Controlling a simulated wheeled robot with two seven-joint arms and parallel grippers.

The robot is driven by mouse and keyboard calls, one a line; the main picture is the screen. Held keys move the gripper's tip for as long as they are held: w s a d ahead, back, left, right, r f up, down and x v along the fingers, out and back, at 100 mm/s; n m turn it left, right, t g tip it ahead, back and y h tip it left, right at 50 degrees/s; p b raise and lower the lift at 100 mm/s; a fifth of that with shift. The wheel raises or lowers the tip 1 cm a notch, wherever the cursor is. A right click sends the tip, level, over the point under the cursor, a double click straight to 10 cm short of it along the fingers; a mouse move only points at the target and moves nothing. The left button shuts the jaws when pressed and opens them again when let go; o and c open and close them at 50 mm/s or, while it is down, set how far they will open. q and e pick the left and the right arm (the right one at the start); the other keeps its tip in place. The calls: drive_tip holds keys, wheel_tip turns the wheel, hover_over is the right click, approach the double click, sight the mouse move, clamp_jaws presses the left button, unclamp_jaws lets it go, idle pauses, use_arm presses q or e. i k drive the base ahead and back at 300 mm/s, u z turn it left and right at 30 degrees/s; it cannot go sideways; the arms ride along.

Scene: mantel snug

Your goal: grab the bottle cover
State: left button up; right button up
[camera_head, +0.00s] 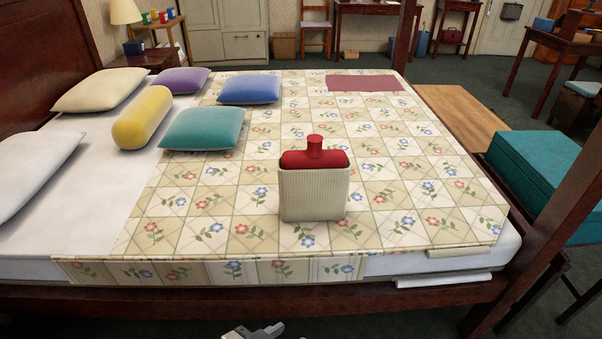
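A cream ribbed bottle cover (314,195) stands upright on the bed, near its front edge. A red hot-water bottle (315,158) sits inside it, with its shoulders and neck showing above the cover's top edge. The rest of the bottle is hidden by the cover. A small part of a grey gripper, seemingly my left gripper (262,331), shows at the bottom edge, below and in front of the bed, apart from the cover. Its fingers are mostly cut off, so its opening cannot be seen. My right gripper is not in view.
A floral patchwork quilt (200,232) covers much of the bed. Teal (203,128), blue (249,89) and yellow (142,117) cushions lie behind left. A dark wooden bedpost (548,245) rises at right, before a teal box (545,180). Quilt around the cover is clear.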

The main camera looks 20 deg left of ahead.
sight(305, 194)
drive_tip(key=u, duration=0.85)
drive_tip(key=i, duration=0.85)
drive_tip(key=u, duration=0.9)
